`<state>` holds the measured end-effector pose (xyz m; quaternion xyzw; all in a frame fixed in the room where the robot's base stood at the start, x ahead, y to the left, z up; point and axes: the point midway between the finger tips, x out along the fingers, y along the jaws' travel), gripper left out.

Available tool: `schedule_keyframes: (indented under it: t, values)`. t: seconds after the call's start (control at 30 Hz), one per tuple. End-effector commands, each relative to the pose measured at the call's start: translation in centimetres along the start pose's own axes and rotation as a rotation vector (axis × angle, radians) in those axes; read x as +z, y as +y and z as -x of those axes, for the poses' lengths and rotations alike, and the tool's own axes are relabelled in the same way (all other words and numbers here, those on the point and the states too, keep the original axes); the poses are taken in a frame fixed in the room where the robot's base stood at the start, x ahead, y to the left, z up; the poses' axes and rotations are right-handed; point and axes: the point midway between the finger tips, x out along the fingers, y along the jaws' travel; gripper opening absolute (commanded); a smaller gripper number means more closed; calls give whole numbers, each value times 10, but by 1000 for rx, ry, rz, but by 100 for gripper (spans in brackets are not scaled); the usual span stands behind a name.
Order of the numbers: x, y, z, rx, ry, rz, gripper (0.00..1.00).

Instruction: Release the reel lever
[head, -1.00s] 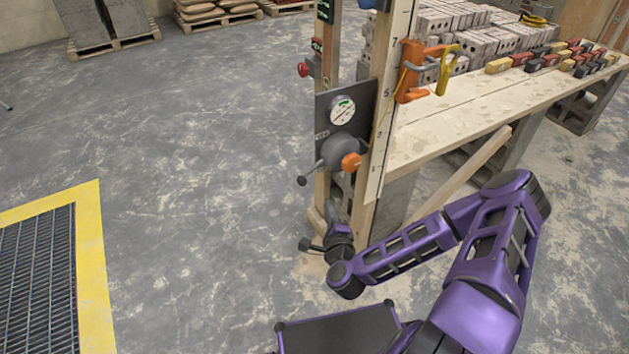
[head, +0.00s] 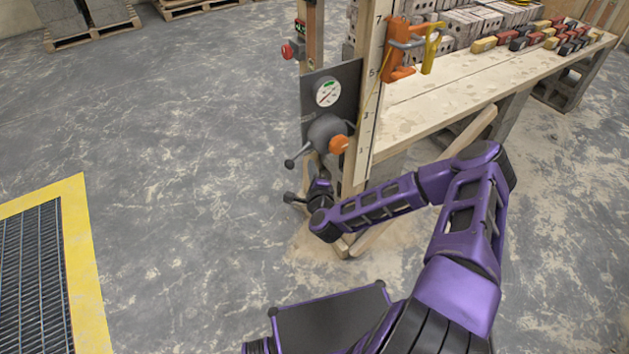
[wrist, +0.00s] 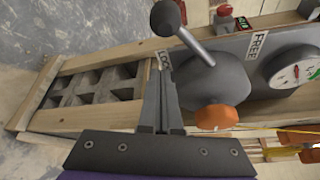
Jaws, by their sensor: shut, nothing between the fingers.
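The orange handle (wrist: 216,117) sits on the hub's other side. White LOCK (wrist: 165,58) and FREE (wrist: 260,44) labels are on the plate. My gripper (wrist: 163,78) is shut and empty, its tips beside the hub near LOCK. In the head view it is below the hub, partly hidden.
A round gauge (head: 327,93) is above the hub, and a red button (head: 287,52) is on the rear post. An orange clamp (head: 397,48) is on the scale board. The bench (head: 440,105) extends right. A yellow-edged grate (head: 75,235) lies left; floor between is clear.

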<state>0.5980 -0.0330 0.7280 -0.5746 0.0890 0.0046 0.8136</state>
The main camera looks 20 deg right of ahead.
Motion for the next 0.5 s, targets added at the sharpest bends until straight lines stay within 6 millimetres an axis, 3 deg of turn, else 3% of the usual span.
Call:
schedule_keyframes:
  t: [0.2, 0.5]
  values:
    - [30, 0, 11, 2, -2, -2, 0]
    - [38, 1, 15, 2, 0, 0, 0]
